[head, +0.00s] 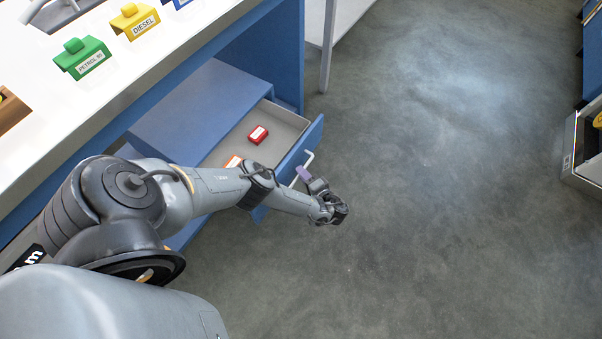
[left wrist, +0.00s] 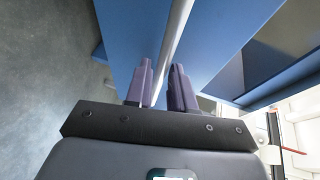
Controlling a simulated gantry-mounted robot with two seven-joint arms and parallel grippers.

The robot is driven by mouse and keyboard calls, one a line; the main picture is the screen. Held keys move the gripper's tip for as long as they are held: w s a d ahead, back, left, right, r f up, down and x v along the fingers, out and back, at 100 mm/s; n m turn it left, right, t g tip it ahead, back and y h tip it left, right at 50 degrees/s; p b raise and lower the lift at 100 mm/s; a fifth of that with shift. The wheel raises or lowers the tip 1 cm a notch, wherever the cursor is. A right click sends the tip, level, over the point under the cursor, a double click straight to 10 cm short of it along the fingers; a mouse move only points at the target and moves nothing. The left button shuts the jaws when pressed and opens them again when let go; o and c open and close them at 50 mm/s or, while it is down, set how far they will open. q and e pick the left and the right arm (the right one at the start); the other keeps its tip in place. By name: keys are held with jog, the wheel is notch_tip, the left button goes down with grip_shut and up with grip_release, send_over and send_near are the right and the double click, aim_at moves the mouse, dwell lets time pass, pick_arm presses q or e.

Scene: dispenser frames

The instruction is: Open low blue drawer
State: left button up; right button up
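The low blue drawer (head: 314,138) stands pulled out from the blue cabinet under the counter, its grey inside showing. A pale bar handle (head: 308,158) is on its front. My left gripper (head: 304,174) is at this handle, with its purple fingers on either side of the bar. In the left wrist view, the handle (left wrist: 178,32) runs between the fingers (left wrist: 160,88) and fills the narrow gap, in front of the blue drawer front (left wrist: 125,35). My left forearm hides the near part of the drawer. My right gripper is not in view.
A red box (head: 258,134) and a partly hidden orange-red item (head: 233,161) lie in the drawer. The white counter (head: 190,30) above bears green (head: 82,57) and yellow (head: 134,20) labelled blocks. Another open drawer (head: 585,150) is at the far right. The floor (head: 440,200) between is clear.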

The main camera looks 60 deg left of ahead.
pick_arm(q)
jog(key=shift+x, duration=0.75)
grip_shut()
